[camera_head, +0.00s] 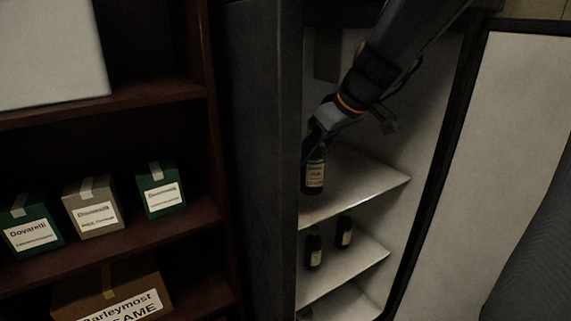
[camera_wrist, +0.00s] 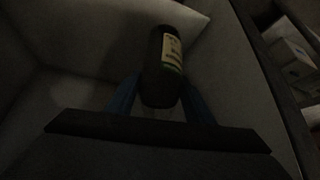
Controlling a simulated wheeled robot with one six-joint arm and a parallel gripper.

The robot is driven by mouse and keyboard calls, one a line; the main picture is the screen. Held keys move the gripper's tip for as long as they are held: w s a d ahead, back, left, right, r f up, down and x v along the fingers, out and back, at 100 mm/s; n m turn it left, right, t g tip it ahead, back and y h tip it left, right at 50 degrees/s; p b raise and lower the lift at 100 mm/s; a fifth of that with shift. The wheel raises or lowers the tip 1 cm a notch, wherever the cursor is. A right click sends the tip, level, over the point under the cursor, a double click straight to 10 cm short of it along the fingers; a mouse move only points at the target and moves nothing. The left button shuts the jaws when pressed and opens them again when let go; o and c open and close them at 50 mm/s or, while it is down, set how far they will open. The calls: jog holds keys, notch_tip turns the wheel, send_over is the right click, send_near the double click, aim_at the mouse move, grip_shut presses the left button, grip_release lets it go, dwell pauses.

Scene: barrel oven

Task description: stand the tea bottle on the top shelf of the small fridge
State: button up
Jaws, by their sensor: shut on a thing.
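The tea bottle (camera_head: 315,174) is dark with a pale label and looks upright. It is at the left part of the top shelf (camera_head: 370,183) of the small fridge (camera_head: 262,150), inside the open front. I cannot tell whether its base touches the shelf. My gripper (camera_head: 314,140) reaches in from the upper right and is shut on the bottle's upper part.
Two dark bottles (camera_head: 313,250) (camera_head: 344,230) stand on the shelf below. The fridge door (camera_head: 510,130) is open to the right. A dark wooden rack (camera_head: 120,240) at left holds labelled boxes (camera_head: 92,208). The right part of the top shelf is clear.

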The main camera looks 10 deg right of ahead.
aim_at(306, 169)
jog(key=w+f, duration=0.1)
jog(key=w+a+f, duration=0.1)
jog(key=shift+w, duration=0.4)
notch_tip(306, 169, down, 4)
jog(key=shift+d+f, duration=0.1)
jog(key=shift+f, duration=0.1)
jog(key=shift+w+f+p, duration=0.2)
jog(key=shift+f+p, duration=0.1)
jog(key=shift+f+b, duration=0.15)
jog(key=shift+b, duration=0.15)
jog(key=o, duration=1.4)
